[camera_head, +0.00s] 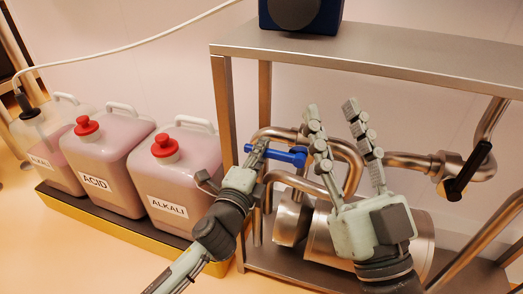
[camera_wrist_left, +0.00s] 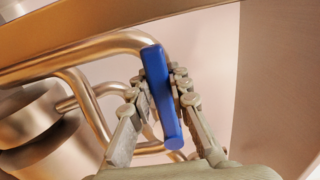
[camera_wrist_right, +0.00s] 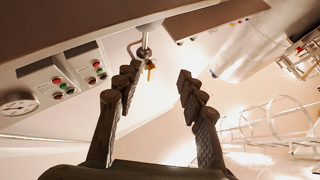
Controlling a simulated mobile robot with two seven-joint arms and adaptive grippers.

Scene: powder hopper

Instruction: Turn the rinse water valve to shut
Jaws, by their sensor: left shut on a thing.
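The blue valve handle (camera_head: 287,154) is a lever on the bent metal pipework under the steel bench. In the head view it lies roughly level, pointing right. My left gripper (camera_head: 257,152) is shut on it at its left part. In the left wrist view the blue handle (camera_wrist_left: 161,95) stands between the two fingers (camera_wrist_left: 160,100), which touch its sides. My right gripper (camera_head: 335,112) is open and empty, raised in front of the pipes to the right of the handle. The right wrist view also shows its fingers (camera_wrist_right: 157,88) spread with nothing between them. The handle's pivot is hidden.
A black valve handle (camera_head: 468,172) sits on the pipe at the right. The steel bench (camera_head: 400,62) stands above the pipes, with a metal cylinder (camera_head: 323,235) below. ACID (camera_head: 108,165) and ALKALI (camera_head: 181,180) canisters stand in a tray at the left.

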